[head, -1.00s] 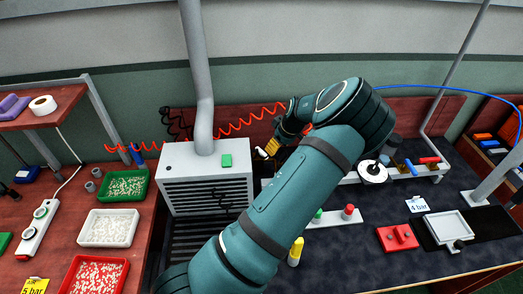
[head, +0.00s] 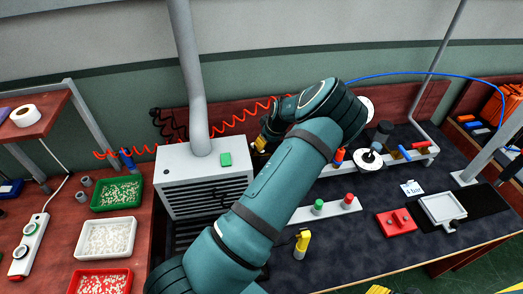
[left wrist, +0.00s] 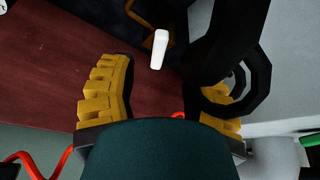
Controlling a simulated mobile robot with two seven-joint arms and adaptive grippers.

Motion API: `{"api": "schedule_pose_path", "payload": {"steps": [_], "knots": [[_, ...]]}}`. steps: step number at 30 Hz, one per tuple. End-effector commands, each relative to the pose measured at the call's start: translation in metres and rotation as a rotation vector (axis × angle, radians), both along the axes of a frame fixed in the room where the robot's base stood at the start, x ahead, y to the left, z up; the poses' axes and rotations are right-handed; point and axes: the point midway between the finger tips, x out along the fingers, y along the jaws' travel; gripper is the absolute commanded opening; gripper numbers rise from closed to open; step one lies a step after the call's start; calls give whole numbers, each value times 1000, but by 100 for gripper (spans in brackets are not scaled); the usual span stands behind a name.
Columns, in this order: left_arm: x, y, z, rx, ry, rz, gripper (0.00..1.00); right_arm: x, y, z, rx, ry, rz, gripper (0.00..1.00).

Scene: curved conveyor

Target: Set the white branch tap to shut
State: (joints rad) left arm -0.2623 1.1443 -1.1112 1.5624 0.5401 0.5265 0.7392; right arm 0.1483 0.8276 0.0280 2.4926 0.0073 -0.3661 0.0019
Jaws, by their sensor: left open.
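A white lever (left wrist: 160,48), which looks like the tap's handle, shows in the left wrist view. It lies between and beyond the tips of my left gripper (left wrist: 172,78), and I see no contact. The gripper's yellow fingers are apart with nothing held. In the head view my left gripper (head: 260,144) is small, beside the grey vented box. My arm crosses the middle of that view, and I cannot make out the white tap there. A black ring-shaped part partly covers the right finger in the wrist view. My right gripper is not in view.
The grey vented box (head: 205,180) with its pipe stands just left of my gripper. A pipe with orange, blue and red handles (head: 416,146) runs at the right. A red coiled hose (head: 235,112) hangs along the back board. A yellow-topped object (head: 302,243) stands below my arm.

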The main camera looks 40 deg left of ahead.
Motion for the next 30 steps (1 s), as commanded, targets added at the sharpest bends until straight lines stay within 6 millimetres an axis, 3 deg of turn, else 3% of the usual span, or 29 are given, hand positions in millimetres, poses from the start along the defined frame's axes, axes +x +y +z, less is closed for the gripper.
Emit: {"api": "schedule_pose_path", "payload": {"steps": [3, 10, 24, 25, 29, 30], "knots": [[0, 9, -23, -1, 3, 1, 48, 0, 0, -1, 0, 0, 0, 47], [2, 21, -53, -1, 1, 0, 48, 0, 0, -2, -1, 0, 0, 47], [3, 25, -63, -1, -1, 0, 48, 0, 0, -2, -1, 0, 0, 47], [3, 25, -63, -1, -1, 0, 44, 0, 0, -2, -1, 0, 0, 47], [3, 25, -63, -1, -1, 1, 0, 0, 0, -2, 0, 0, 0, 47], [3, 25, -63, -1, -1, 1, 0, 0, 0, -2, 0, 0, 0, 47]]}}
